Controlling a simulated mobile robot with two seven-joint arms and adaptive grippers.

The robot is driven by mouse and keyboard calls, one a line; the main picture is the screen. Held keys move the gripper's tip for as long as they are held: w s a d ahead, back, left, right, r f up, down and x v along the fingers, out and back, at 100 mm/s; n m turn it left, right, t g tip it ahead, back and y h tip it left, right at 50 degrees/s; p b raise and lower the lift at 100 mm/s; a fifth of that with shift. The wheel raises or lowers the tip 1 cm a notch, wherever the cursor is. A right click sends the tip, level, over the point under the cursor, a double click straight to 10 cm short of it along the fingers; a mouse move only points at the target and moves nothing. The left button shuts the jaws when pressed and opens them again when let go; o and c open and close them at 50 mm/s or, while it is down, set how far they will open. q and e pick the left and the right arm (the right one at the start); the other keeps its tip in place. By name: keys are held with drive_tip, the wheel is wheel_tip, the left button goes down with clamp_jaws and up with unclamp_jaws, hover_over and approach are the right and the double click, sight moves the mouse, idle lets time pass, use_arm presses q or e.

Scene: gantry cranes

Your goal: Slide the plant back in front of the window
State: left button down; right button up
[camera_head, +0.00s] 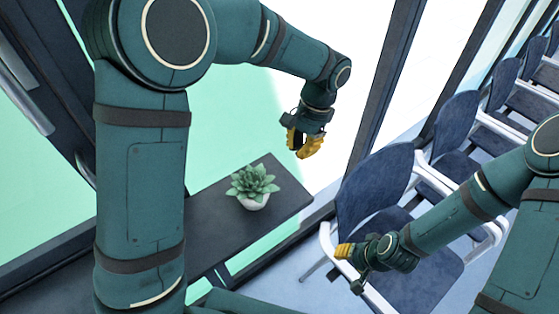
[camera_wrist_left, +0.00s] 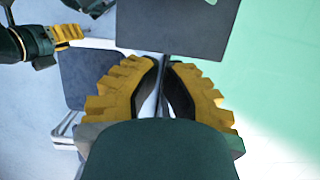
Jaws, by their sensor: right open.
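The plant (camera_head: 253,186) is a green succulent in a small white pot. It stands upright on a dark shelf (camera_head: 285,205), toward its right end, in the head view. The window (camera_head: 235,120) is the pale green and white pane behind the shelf. My left gripper (camera_head: 303,150) hangs above and to the right of the plant, apart from it. In the left wrist view its yellow fingers (camera_wrist_left: 165,75) are parted with nothing between them. The dark shelf (camera_wrist_left: 180,30) lies beyond them there. My right gripper (camera_head: 343,251) is open and empty, low beside the chairs.
A row of blue chairs (camera_head: 375,180) with white frames stands at the right, close to my right arm. A dark window post (camera_head: 385,80) rises behind the shelf's right end. The shelf surface around the plant looks clear.

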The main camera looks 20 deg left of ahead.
sight(286, 184)
use_arm(q)
drive_tip(key=b+x, duration=0.1)
drive_tip(key=x, duration=0.9)
drive_tip(key=shift+w+a+f+b, duration=0.1)
drive_tip(key=shift+w+a+b, duration=0.05)
drive_tip(key=shift+a+b, duration=0.15)
drive_tip(key=shift+s+a, duration=0.5)
drive_tip(key=shift+s, duration=0.2)
drive_tip(key=shift+s+a, duration=0.55)
drive_tip(key=shift+s, duration=0.15)
use_arm(e)
drive_tip(key=shift+x, duration=0.85)
drive_tip(key=shift+d, duration=0.2)
